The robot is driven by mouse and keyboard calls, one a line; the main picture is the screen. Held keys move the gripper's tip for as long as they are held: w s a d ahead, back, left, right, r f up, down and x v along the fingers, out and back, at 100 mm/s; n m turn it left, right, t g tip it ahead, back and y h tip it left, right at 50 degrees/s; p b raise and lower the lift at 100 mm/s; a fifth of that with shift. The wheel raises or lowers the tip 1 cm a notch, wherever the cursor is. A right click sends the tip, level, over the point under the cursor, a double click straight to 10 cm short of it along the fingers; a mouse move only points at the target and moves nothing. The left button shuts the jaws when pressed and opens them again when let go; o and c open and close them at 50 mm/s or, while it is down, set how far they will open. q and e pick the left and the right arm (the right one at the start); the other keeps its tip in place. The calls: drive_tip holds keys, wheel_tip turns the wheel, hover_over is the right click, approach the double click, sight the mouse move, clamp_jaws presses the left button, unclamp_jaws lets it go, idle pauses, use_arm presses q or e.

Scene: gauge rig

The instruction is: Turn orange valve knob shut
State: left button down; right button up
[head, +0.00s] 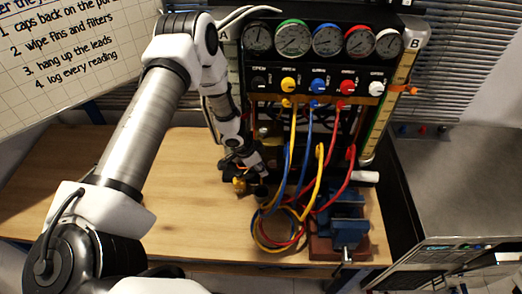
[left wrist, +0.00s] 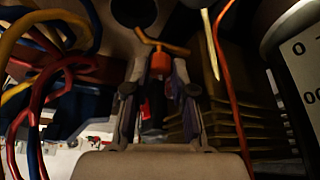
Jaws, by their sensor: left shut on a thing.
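The orange valve knob (left wrist: 161,62) shows in the left wrist view between my left gripper's fingertips (left wrist: 160,75), with an orange-brown bar or pipe just beyond it. The fingers are closed against its sides. In the head view my left gripper (head: 256,186) is low in front of the gauge rig (head: 330,62), left of the hanging hoses. The knob cannot be made out clearly there, as the gripper and arm cover that area. My right gripper is not in view.
Yellow, blue and red hoses (head: 319,172) hang from the rig and coil on the wooden table (head: 190,225) close to the gripper. A blue vise (head: 347,218) stands to the right. A grey cabinet (head: 460,190) is farther right. The table's left part is clear.

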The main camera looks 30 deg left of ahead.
use_arm(q)
drive_tip(key=shift+w+r+m, duration=0.1)
drive_tip(key=shift+w+m, duration=0.1)
drive_tip(key=shift+m, duration=0.3)
drive_tip(key=shift+s+m+g+h, duration=0.1)
drive_tip(key=shift+m+g+h, duration=0.25)
drive_tip(key=shift+m, duration=0.55)
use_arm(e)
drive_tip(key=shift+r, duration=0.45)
use_arm(q)
drive_tip(key=c, duration=1)
unclamp_jaws()
drive_tip(key=shift+o, duration=0.2)
